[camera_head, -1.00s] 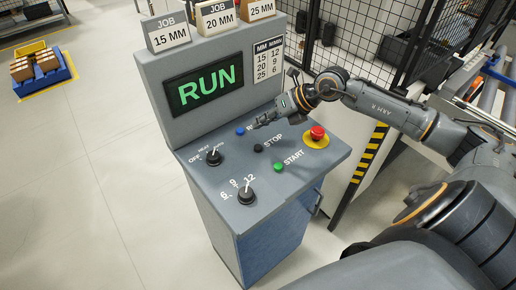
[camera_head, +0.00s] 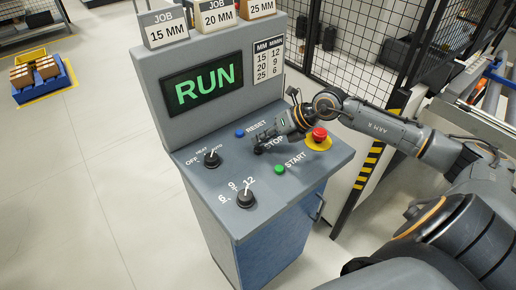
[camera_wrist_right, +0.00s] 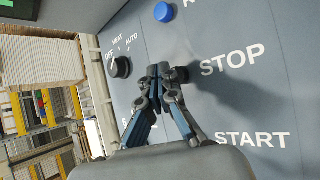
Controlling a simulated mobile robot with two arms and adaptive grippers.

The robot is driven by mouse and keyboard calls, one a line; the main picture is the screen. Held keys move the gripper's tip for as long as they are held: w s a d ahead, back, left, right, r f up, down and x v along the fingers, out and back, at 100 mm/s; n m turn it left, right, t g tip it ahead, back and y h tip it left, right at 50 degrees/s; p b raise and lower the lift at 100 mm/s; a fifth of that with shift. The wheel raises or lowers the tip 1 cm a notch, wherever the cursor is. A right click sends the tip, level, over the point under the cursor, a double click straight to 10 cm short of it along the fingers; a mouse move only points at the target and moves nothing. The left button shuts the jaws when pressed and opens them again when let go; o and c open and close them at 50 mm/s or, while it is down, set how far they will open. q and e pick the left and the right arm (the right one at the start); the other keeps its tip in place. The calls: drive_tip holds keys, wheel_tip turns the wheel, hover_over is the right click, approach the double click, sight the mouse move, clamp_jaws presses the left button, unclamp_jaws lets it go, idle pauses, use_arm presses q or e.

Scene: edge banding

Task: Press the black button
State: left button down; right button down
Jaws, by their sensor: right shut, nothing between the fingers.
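The black button (camera_head: 258,150) sits beside the STOP label on the sloping grey panel (camera_head: 225,170). In the right wrist view the black button (camera_wrist_right: 181,74) shows just right of my fingertips, partly hidden by them. My right gripper (camera_head: 265,142) is shut and empty, with its fingertips low over the panel at the black button. In the right wrist view the gripper's tips (camera_wrist_right: 162,71) are together; I cannot tell whether they touch the button. My left gripper is not in view.
A blue RESET button (camera_head: 239,133), green START button (camera_head: 279,169) and red mushroom button (camera_head: 319,134) are close by. Two black knobs (camera_head: 212,158) (camera_head: 246,198) are on the left. The upright screen (camera_head: 203,90) reads RUN. A mesh fence (camera_head: 350,40) stands behind.

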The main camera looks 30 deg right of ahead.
sight(262, 149)
idle(0.9)
drive_tip(key=shift+f+b, duration=0.85)
drive_tip(key=shift+f, duration=0.05)
idle(0.5)
idle(0.4)
drive_tip(key=shift+r+p, duration=0.55)
drive_tip(key=shift+r, duration=0.35)
drive_tip(key=shift+r+p, duration=1.5)
drive_tip(key=shift+r, duration=1.05)
